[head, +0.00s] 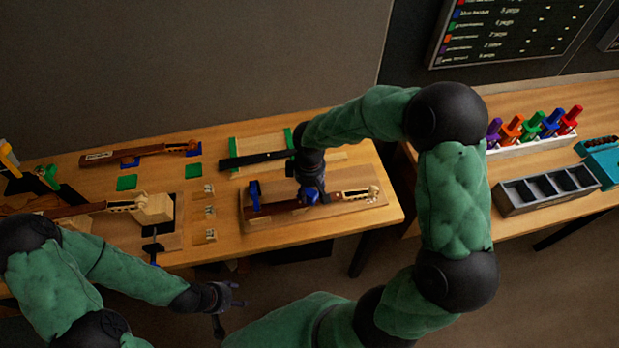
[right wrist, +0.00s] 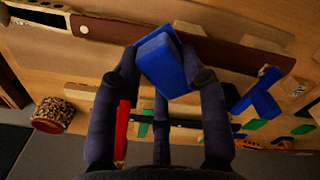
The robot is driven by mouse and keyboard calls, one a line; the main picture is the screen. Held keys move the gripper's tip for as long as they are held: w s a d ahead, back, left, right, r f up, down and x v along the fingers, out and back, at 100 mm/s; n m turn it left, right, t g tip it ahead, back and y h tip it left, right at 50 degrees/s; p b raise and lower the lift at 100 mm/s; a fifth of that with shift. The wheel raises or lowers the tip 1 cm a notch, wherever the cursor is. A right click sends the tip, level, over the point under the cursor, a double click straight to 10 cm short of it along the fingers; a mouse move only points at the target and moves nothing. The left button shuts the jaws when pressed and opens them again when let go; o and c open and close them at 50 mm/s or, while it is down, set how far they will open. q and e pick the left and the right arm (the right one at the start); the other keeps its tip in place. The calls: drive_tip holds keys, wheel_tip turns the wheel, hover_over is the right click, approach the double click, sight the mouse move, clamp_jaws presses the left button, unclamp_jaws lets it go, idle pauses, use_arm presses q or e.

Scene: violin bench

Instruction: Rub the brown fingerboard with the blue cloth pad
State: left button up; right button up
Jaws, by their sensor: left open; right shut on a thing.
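The brown fingerboard (head: 284,207) lies on a neck on a wooden board at the bench's right part. In the right wrist view the fingerboard (right wrist: 232,54) runs across the top, behind the pad. My right gripper (head: 312,190) is above the fingerboard, shut on the blue cloth pad (right wrist: 163,62). In the head view the gripper mostly hides the pad. The pad overlaps the fingerboard in the wrist view; I cannot tell whether they touch. My left gripper (head: 228,308) is open and empty, off the bench's front edge.
A blue clamp (head: 254,193) stands at the fingerboard's left end. A black fingerboard (head: 253,159) lies behind on a green-edged fixture. Other necks (head: 133,153) lie to the left. A grey compartment tray (head: 548,188) and coloured-handled tools (head: 533,126) occupy the right bench.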

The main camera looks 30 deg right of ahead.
drive_tip(key=r+p, duration=0.1)
drive_tip(key=r, duration=0.1)
drive_tip(key=shift+w+a+r+p, duration=0.15)
drive_tip(key=shift+a+r+p, duration=0.05)
drive_tip(key=shift+r+p, duration=0.2)
drive_tip(key=shift+d+r+p, duration=0.1)
drive_tip(key=shift+r+p, duration=0.45)
drive_tip(key=shift+r, duration=0.35)
